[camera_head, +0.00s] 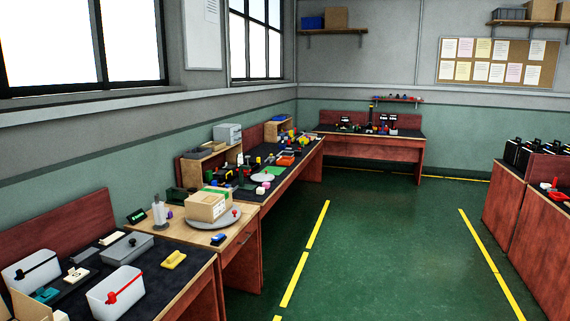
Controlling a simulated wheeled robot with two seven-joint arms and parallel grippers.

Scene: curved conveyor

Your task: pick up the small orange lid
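An orange item (285,160) lies among many small coloured parts on the dark top of the middle left bench (275,183). It is too small in the picture to tell whether it is the small orange lid. No other clear orange lid shows. Neither of my grippers is in view.
Benches line the left wall, the nearest holding a white bin (115,293) and a grey case (125,248). A cardboard box (207,206) sits on a round grey turntable (213,219). Red cabinets (530,215) stand at right. The green floor (385,240) between is clear.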

